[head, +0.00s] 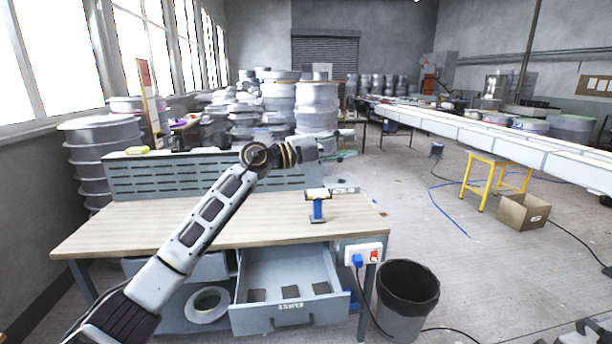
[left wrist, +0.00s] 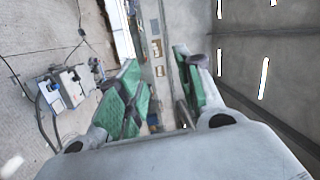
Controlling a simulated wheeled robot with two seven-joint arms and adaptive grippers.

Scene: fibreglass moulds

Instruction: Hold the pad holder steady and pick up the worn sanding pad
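The pad holder (head: 318,210) stands near the right end of the workbench. It has a blue upright body on a dark foot. A flat pale and yellowish piece (head: 318,194) lies on its top; it looks like the sanding pad, but its wear is too small to tell. My left gripper (head: 346,145) is raised above and behind the holder in the head view, apart from it. In the left wrist view its two green-lined fingers (left wrist: 157,65) are spread with nothing between them.
The wooden workbench top (head: 230,222) is largely clear. A drawer (head: 285,262) beneath it is pulled open. A dark bin (head: 407,292) stands on the floor to the right. A slotted grey back panel (head: 190,175) rises behind the bench, with a yellow item (head: 137,151) on top.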

